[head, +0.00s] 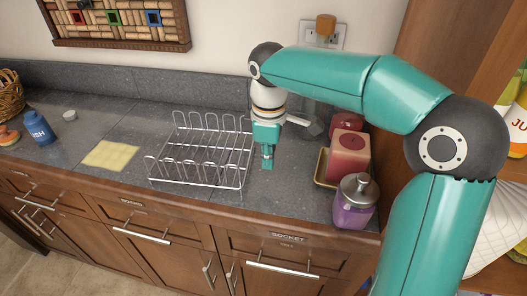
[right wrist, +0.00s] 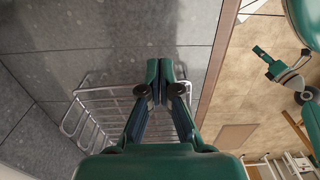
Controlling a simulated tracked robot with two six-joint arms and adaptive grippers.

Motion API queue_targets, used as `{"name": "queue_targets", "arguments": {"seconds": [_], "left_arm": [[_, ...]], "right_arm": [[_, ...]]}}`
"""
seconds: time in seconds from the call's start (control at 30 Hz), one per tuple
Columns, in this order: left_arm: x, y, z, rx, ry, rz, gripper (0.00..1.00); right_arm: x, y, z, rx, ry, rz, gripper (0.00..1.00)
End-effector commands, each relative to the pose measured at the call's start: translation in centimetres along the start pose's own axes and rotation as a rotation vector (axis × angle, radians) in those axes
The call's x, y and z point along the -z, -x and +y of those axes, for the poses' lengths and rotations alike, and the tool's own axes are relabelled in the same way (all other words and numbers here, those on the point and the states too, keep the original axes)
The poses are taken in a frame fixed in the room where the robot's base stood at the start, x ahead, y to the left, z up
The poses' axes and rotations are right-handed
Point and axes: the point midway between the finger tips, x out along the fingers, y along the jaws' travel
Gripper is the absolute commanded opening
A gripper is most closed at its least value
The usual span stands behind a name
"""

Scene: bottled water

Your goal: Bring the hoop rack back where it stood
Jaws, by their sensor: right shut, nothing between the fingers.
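The hoop rack (head: 196,184), a silver wire frame with rows of upright loops, stands on the grey counter (head: 290,205) in the middle of the head view. My right gripper (head: 267,166) points down just right of the rack's right end. It is shut and holds nothing. In the right wrist view, its closed fingertips (right wrist: 163,85) show in front of the rack (right wrist: 98,92), covering part of it. I cannot tell whether the fingers touch the wire.
Right of my gripper, a tray (head: 321,168) bears a reddish container (head: 349,157); a purple jar (head: 355,202) stands near the front edge. Left of the rack lie a yellow cloth (head: 110,155) and a blue bottle (head: 40,128). A wall socket (head: 323,36) is behind my arm.

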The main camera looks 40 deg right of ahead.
Motion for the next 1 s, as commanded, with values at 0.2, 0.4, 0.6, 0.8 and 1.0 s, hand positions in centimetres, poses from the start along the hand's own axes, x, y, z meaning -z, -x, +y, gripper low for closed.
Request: {"name": "queue_targets", "arguments": {"seconds": [0.2,0.4,0.6,0.8,1.0], "left_arm": [[0.0,-0.4,-0.1,0.0,-0.001,0.0,0.57],[0.0,0.3,0.1,0.0,-0.001,0.001,0.57],[0.0,0.6,0.2,0.0,0.0,0.001,0.57],[0.0,0.6,0.2,0.0,0.0,0.001,0.57],[0.0,0.6,0.2,0.0,0.0,0.0,0.57]], "right_arm": [[-0.6,-4.8,0.1,0.003,-0.01,-0.004,0.0],[1.5,-5.9,0.1,0.001,-0.008,-0.001,0.0],[3.1,-5.9,0.2,0.0,-0.011,0.0,0.0],[3.4,-6.0,0.2,0.0,-0.012,0.0,0.0],[3.4,-6.0,0.2,0.0,-0.013,0.0,0.0]]}}
